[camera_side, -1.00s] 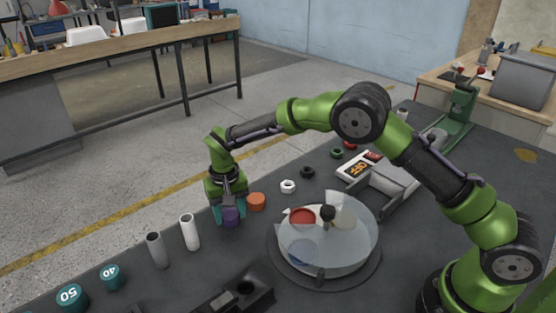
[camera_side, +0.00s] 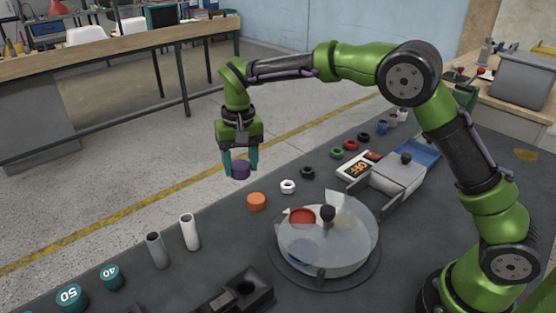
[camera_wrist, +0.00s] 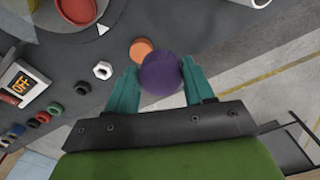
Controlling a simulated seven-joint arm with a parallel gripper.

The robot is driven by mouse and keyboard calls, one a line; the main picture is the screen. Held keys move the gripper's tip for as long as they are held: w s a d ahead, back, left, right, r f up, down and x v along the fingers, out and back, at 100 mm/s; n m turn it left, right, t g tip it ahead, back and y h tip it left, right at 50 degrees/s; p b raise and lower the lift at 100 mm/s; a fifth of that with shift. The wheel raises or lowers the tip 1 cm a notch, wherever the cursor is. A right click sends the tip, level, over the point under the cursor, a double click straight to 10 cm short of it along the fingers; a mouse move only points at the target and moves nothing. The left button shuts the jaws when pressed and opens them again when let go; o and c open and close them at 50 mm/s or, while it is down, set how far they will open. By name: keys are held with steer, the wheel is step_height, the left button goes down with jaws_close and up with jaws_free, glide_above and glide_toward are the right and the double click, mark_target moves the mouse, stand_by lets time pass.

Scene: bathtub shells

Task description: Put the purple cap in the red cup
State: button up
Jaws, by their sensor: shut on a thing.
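The purple cap (camera_side: 240,169) is between the teal fingers of my gripper (camera_side: 240,163), which is shut on it. It hangs in the air above the table's far edge, behind the orange cap. The wrist view shows the purple cap (camera_wrist: 161,74) between the fingertips (camera_wrist: 161,82). The red cup (camera_side: 302,216) sits in the round clear-walled dish, at its back left, and is seen partly through the wall. It also shows at the top of the wrist view (camera_wrist: 77,8). My gripper is to the left of the cup and higher than it.
An orange cap (camera_side: 256,201) and a white nut (camera_side: 288,186) lie on the table between my gripper and the dish. The round dish (camera_side: 352,262) has a dark knob at its middle. Two upright tubes (camera_side: 189,232) stand at the left. A grey box (camera_side: 398,175) is at the right.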

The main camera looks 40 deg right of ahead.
steer(key=s+d+r, duration=0.2)
steer(key=s+d, duration=0.2)
steer(key=d, duration=0.1)
steer(key=n, duration=0.1)
glide_above(304, 221)
step_height(304, 221, down, 9)
steer(key=shift+f, duration=0.1)
steer(key=shift+w+f, duration=0.1)
steer(key=shift+f, duration=2.1)
steer(key=shift+f, duration=0.1)
